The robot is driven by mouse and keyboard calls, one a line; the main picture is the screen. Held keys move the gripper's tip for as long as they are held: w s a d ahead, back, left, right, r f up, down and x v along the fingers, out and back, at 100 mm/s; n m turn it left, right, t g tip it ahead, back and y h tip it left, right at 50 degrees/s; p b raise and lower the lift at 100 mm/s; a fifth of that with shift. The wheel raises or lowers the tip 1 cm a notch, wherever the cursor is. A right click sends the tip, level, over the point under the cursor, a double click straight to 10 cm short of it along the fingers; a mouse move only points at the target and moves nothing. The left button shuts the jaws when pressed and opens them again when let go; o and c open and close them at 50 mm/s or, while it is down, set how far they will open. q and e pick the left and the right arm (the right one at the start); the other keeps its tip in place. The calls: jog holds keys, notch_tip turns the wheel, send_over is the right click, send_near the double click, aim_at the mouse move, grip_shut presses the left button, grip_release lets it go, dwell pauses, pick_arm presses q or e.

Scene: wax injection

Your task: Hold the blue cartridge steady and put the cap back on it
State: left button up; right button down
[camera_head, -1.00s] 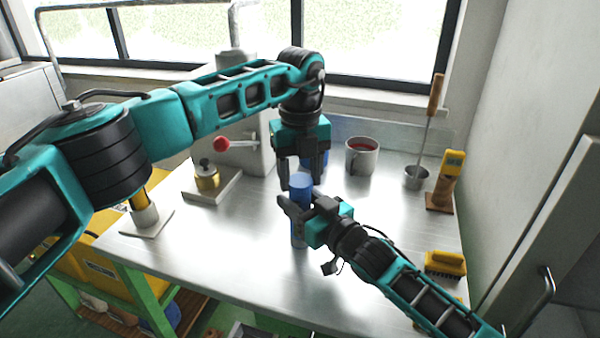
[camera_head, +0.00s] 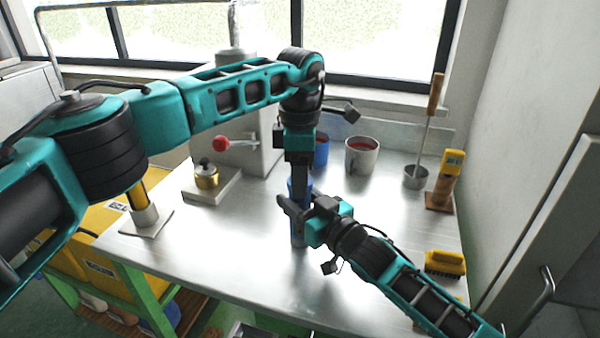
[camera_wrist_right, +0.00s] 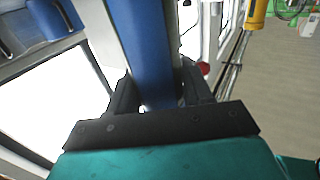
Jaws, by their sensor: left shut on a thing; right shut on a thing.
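The blue cartridge (camera_head: 298,240) stands upright near the middle of the steel table. My right gripper (camera_head: 292,208) is shut around its body from the right. In the right wrist view, the blue cartridge (camera_wrist_right: 145,45) lies between the right fingers (camera_wrist_right: 155,95). My left gripper (camera_head: 300,183) points straight down over the cartridge's top, its fingers shut on the blue top end, where the cap is. Its fingers hide most of that end, with only slivers of blue at their sides. I cannot see the seam between cap and body.
A blue mug (camera_head: 321,150) and a grey mug of red liquid (camera_head: 362,156) stand behind the grippers. A ladle (camera_head: 417,176), a yellow-topped tool (camera_head: 441,187) and a yellow brush (camera_head: 445,263) are on the right. A brass pot (camera_head: 206,175) is left. The table front is clear.

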pick_arm(q)
jog(key=m, duration=0.5)
jog(key=shift+m, duration=0.4)
jog(key=m, duration=0.4)
jog(key=o, duration=1.3)
jog(key=shift+c, duration=0.2)
notch_tip(320, 180, up, 12)
pick_arm(e)
jog(key=shift+c, duration=1.9)
grip_release()
jog(key=shift+s+d, duration=0.1)
